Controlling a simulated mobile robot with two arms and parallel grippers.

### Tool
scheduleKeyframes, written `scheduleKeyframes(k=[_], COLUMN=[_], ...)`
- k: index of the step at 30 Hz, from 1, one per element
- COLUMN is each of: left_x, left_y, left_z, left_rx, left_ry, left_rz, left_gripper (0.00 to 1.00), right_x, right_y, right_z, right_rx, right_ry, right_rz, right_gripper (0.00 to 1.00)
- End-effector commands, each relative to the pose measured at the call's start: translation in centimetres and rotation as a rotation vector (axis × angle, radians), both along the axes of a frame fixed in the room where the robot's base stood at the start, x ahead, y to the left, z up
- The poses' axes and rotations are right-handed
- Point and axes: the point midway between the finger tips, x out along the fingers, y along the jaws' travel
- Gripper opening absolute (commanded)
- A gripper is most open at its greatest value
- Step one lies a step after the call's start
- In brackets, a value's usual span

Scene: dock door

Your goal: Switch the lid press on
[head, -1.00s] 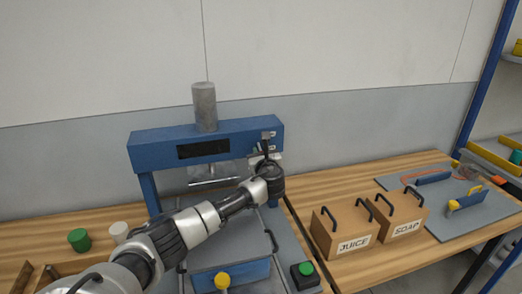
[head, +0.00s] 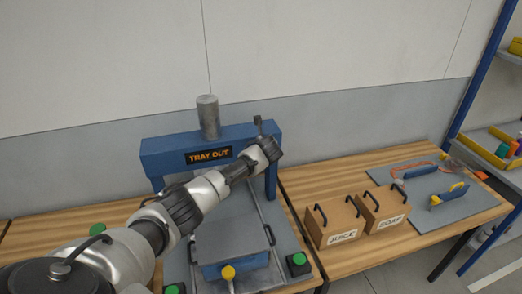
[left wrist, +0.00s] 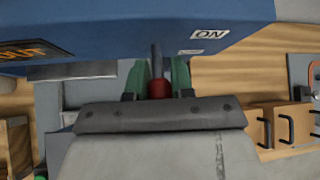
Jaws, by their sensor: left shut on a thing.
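The lid press has a blue crossbeam (head: 237,140) with a grey cylinder (head: 208,117) on top. Its display (head: 208,155) is lit and reads "TRAY OUT". In the left wrist view a grey lever with a red knob (left wrist: 158,90) is at the beam, near an "ON" label (left wrist: 209,34). A second small label below it is unreadable. My left gripper (left wrist: 157,74) has its green fingers on both sides of the red knob, shut on it. In the head view the wrist hides the fingers and knob. My right gripper is not in view.
The press tray has a yellow-knobbed front (head: 228,271). A green button (head: 298,260) stands to its right. Boxes marked JUICE (head: 334,220) and SOAP (head: 383,208) stand further right, with a grey mat (head: 460,210) beyond. Bare wood lies behind the boxes.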

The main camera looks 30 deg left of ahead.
Motion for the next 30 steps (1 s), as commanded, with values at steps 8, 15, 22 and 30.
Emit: scheduleKeyframes(k=[8, 15, 22, 30], left_x=[0.04, 0.01, 0.03, 0.03], left_y=[0.04, 0.03, 0.03, 0.04], left_z=[0.26, 0.25, 0.27, 0.3], left_rx=[-0.06, -0.07, -0.07, -0.068], left_ry=[0.051, 0.061, 0.06, 0.059], left_rz=[0.0, 0.001, 0.0, 0.0], left_gripper=[0.0, 0.0, 0.0, 0.48], right_x=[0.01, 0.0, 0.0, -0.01], right_y=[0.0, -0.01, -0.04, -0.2], right_z=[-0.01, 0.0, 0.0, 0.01], right_rx=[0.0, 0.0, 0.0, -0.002], right_ry=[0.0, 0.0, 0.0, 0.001], right_rz=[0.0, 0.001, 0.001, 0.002], right_gripper=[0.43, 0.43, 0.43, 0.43])
